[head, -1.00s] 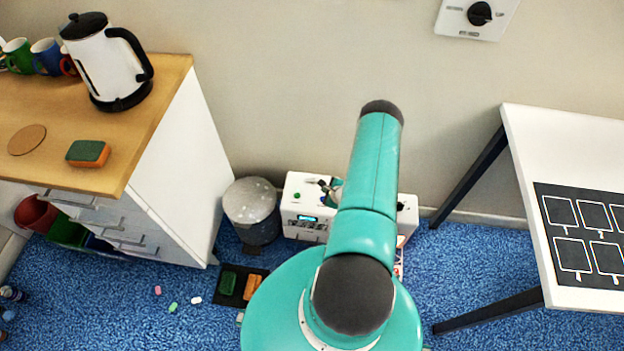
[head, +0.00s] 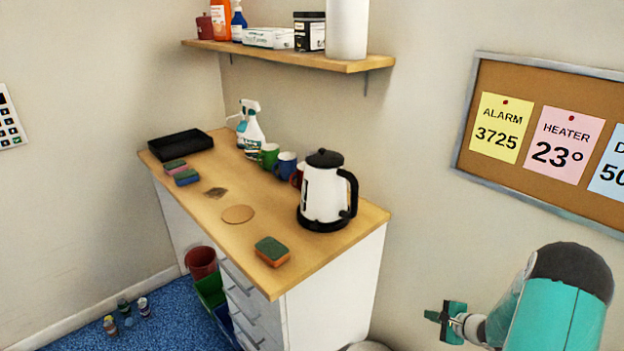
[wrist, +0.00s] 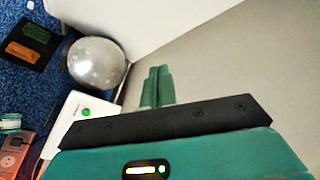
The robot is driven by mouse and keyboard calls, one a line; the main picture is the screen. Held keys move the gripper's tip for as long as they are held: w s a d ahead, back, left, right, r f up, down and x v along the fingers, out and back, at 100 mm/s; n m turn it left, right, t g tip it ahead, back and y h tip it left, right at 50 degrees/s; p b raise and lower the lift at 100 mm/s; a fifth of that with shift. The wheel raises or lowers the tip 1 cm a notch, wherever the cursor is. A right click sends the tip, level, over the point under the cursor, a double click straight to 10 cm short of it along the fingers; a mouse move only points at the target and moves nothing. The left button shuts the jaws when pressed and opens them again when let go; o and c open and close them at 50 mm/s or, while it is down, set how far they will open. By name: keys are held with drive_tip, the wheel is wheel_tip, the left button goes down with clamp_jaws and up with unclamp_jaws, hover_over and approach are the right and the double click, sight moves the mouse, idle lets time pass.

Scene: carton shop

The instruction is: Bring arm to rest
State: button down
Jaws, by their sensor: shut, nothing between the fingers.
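My teal arm with a dark grey joint cap stands at the lower right of the head view, in front of the wall. My gripper (head: 446,322) shows there at the lower left of the arm, right of the counter and clear of it. In the wrist view my gripper (wrist: 158,72) has its two green fingers side by side, shut with nothing between them. The fingers appear against the pale wall, and nothing is seen touching them. The lower part of the arm is out of frame.
A wooden counter (head: 222,235) carries a kettle (head: 325,193), mugs, sponges and a black tray (head: 180,142). A shelf (head: 290,56) and a corkboard (head: 555,165) are on the walls. The wrist view shows a bin (wrist: 97,63) and a white machine (wrist: 68,122) below.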

drive_tip(key=s+a+r+n+g+y, duration=0.1)
drive_tip(key=s+a+r+n+g, duration=0.1)
drive_tip(key=a+r+n, duration=0.35)
drive_tip(key=s+a+r+n+g, duration=0.1)
drive_tip(key=s+a+r+n, duration=0.1)
drive_tip(key=a+r, duration=0.7)
drive_tip(key=s+a+r+n+g+y, duration=0.1)
drive_tip(key=s+a+r+n+g, duration=0.3)
drive_tip(key=r, duration=0.6)
drive_tip(key=s+a+r+n+t+h, duration=0.1)
drive_tip(key=s+a+r+n+h, duration=0.1)
drive_tip(key=s+r, duration=0.4)
drive_tip(key=s+a+r+n+t+h, duration=0.1)
drive_tip(key=s+a+r+n+h, duration=0.2)
drive_tip(key=s, duration=1)
drive_tip(key=shift+s+a+r+n+t+h, duration=0.35)
drive_tip(key=shift+r+n+h, duration=0.65)
drive_tip(key=shift+r, duration=0.75)
